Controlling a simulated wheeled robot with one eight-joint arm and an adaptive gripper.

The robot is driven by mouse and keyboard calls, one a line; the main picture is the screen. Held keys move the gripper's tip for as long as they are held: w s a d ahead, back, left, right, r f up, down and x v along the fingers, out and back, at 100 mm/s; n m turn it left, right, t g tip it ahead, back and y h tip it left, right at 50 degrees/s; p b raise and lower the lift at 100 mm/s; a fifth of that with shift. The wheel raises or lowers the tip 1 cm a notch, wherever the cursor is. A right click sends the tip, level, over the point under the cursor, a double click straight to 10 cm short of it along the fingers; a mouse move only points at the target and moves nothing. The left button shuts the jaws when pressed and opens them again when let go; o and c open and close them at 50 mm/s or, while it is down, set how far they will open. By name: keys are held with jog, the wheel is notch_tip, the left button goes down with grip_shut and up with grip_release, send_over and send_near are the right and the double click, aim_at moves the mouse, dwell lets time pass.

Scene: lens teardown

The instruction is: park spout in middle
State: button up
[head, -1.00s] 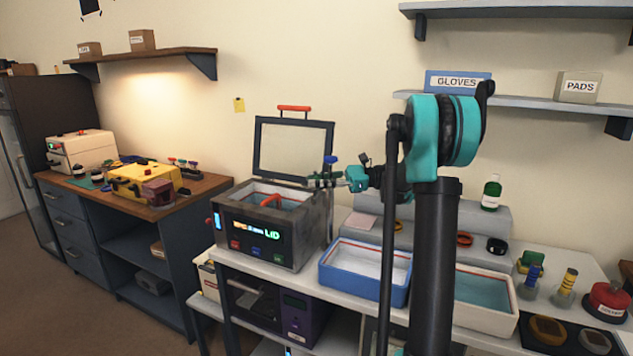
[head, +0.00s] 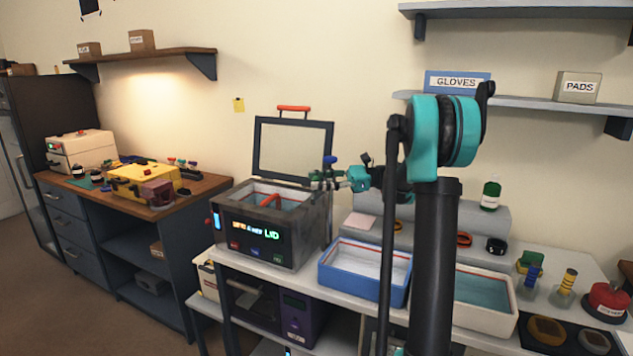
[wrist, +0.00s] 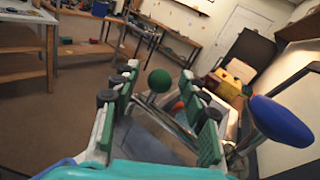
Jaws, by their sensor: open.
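A metal spout (wrist: 172,115) with a green ball (wrist: 159,81) shows between my fingers in the wrist view. A large blue knob (wrist: 282,121) on a metal stem stands to the right of the fingers; it also shows in the head view (head: 330,160) above my gripper. My gripper (head: 322,181) is open beside the right rim of the grey bath machine (head: 270,233). In the wrist view, its green-padded fingers (wrist: 164,105) lie on either side of the spout and ball. I cannot tell whether either finger touches them. The spout's outlet is unclear.
The bath's lid (head: 293,148) stands open behind it, and a red-handled basket (head: 272,200) sits inside. A blue-rimmed tray (head: 364,286) and a cream tray (head: 484,303) stand to the right. The yellow case (head: 143,182) is on the left bench.

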jog(key=d, duration=0.6)
jog(key=shift+w+d, duration=0.25)
jog(key=shift+d, duration=0.1)
jog(key=shift+s, duration=0.1)
